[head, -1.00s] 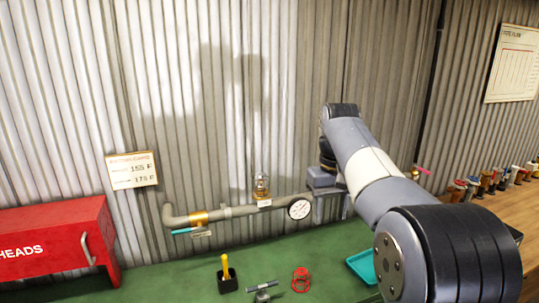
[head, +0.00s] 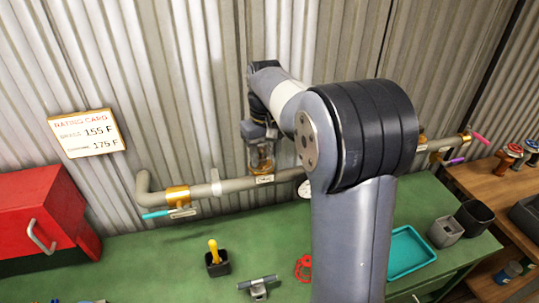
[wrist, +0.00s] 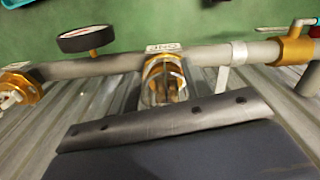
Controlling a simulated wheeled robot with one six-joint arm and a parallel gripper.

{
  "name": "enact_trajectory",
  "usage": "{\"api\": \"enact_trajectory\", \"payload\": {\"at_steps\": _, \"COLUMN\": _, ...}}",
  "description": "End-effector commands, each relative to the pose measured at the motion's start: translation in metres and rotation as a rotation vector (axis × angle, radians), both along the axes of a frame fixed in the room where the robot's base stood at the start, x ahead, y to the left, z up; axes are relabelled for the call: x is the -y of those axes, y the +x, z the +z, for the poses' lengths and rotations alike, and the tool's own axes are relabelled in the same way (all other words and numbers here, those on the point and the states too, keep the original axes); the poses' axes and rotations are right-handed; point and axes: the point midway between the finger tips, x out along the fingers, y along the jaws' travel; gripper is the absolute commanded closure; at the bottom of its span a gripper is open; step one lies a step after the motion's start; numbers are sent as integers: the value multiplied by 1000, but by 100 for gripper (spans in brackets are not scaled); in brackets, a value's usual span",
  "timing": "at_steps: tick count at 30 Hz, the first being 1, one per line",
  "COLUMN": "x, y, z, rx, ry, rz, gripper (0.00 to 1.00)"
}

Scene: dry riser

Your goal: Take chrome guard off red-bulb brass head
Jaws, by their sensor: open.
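A brass head on the grey pipe is enclosed by a clear, shiny guard (head: 261,158). A small white tag sits at its base. The guard also shows in the wrist view (wrist: 160,88), with brass inside; the bulb's colour cannot be made out. My gripper (head: 258,136) is open, right above the guard in the head view. In the wrist view, one wide dark jaw edge lies just below the guard. The other jaw is not clearly seen, and I cannot tell whether the jaws touch the guard.
The grey pipe (head: 232,187) runs along the corrugated wall, with a round gauge (wrist: 86,38) beside the head and a cyan-handled valve (head: 156,214). On the green bench (head: 150,262) stand a black holder with a yellow tool (head: 216,262), a red cage (head: 303,267) and a teal tray (head: 411,250).

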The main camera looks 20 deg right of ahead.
Motion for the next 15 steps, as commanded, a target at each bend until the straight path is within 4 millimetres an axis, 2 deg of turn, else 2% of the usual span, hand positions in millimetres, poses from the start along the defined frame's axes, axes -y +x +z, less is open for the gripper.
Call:
{"api": "enact_trajectory", "payload": {"at_steps": 6, "x": 0, "y": 0, "z": 0, "rx": 0, "ry": 0, "rz": 0, "gripper": 54}}
{"api": "enact_trajectory", "payload": {"at_steps": 15, "x": 0, "y": 0, "z": 0, "rx": 1, "ry": 0, "rz": 0, "gripper": 79}}
